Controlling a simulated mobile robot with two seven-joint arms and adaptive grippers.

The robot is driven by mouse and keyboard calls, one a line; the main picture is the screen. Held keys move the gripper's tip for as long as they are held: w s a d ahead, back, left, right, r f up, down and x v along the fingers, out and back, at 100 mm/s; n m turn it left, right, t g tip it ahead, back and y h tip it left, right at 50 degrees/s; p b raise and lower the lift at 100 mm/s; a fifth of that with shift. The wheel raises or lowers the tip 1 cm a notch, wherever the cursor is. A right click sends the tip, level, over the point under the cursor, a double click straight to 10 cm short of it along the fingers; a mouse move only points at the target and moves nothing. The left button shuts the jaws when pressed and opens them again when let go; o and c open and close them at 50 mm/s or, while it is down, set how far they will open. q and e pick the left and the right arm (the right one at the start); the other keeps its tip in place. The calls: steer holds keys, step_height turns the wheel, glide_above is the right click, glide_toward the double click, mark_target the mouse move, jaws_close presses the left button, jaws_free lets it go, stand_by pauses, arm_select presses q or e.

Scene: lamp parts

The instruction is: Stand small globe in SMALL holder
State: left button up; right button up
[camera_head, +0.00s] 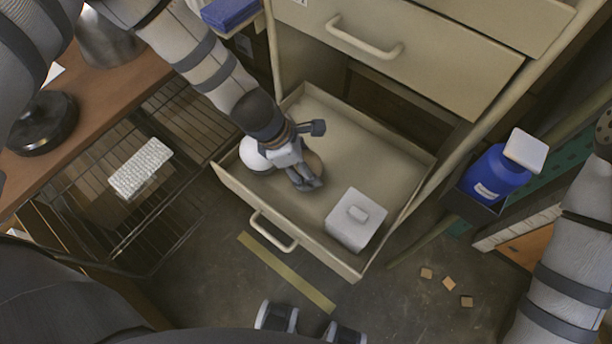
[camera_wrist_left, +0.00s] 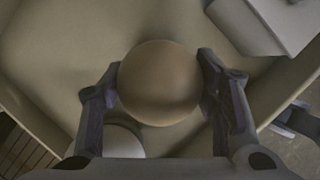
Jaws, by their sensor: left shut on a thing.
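My left gripper (camera_head: 308,186) reaches down into the open drawer (camera_head: 370,146). It is shut on a tan globe (camera_wrist_left: 160,82), with one finger on each side of it in the left wrist view. In the head view the globe (camera_head: 314,163) is mostly hidden behind the gripper. A white rounded thing (camera_head: 254,155), perhaps another globe, is in the drawer left of the gripper; it also shows in the wrist view (camera_wrist_left: 122,142). I cannot pick out the small holder for certain. My right arm is at the right edge; its gripper is not in view.
A white box (camera_head: 350,232) with a small raised block on top sits in the drawer's front right. A wire rack (camera_head: 165,212) stands left of the drawer. A blue bottle (camera_head: 492,175) is at the right. Small wooden pieces (camera_head: 449,284) lie on the floor.

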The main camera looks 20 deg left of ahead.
arm_select(q)
steer(key=shift+f+b, duration=0.45)
steer(key=shift+f, duration=0.75)
arm_select(e)
steer(key=shift+s+f, duration=0.5)
stand_by(1.1)
arm_select(q)
steer(key=o, duration=1.1)
steer(key=shift+o, duration=0.2)
steer(key=v, duration=1.2)
steer(key=s+a+f+m+g+y+p, duration=0.1)
steer(key=s+a+f+m, duration=0.1)
steer(key=s+m, duration=0.5)
steer(key=s+a+f+m+g+y+p, duration=0.1)
steer(key=s+a+f+m+g, duration=0.1)
steer(key=s+m, duration=0.6)
steer(key=s+a+f+m+g+y+p, duration=0.1)
steer(key=s+m, duration=0.6)
steer(key=s, duration=0.8)
steer(key=shift+s+a+f+m+y, duration=0.2)
steer(key=shift+a+f+m+y, duration=0.1)
steer(key=shift+a+f+y, duration=0.5)
arm_select(e)
steer(key=shift+t, duration=0.6)
steer(key=w+r, duration=0.3)
steer(key=shift+w+r, duration=0.3)
steer(key=shift+r, duration=0.05)
